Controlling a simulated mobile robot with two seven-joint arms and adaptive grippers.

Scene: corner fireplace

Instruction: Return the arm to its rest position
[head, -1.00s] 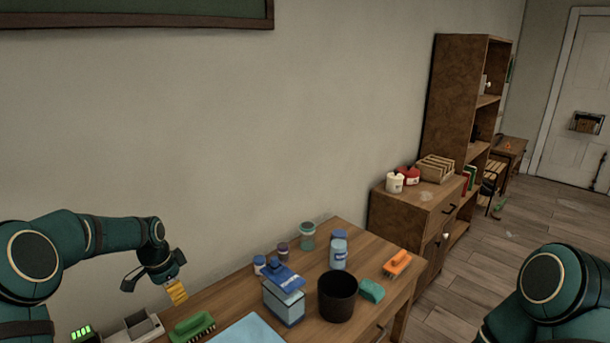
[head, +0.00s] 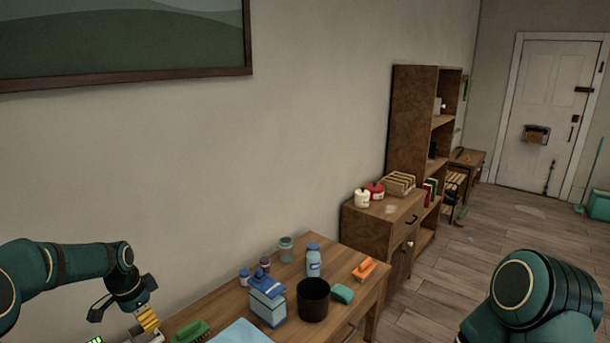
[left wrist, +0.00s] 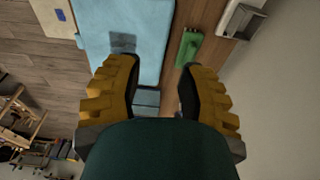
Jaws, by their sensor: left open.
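My left arm (head: 70,262) comes in from the left in the head view, bent, with its gripper (head: 147,318) hanging over the left end of the wooden table. In the left wrist view the same gripper (left wrist: 158,92) has its two yellow fingers apart with nothing held between them. The fingers are above the light blue mat and the table. A green brush (left wrist: 190,47) lies to the right of the mat, below the fingers. My right arm (head: 530,295) shows only as a dark green link at the lower right; its gripper is out of view.
On the table (head: 235,298) stand a blue-and-white carton (head: 267,304), a black cup (head: 313,300), a blue-capped bottle (head: 313,262), a teal sponge (head: 342,293) and an orange brush (head: 364,269). A cabinet (head: 375,232) and tall shelf (head: 408,125) stand beyond. Open floor lies right.

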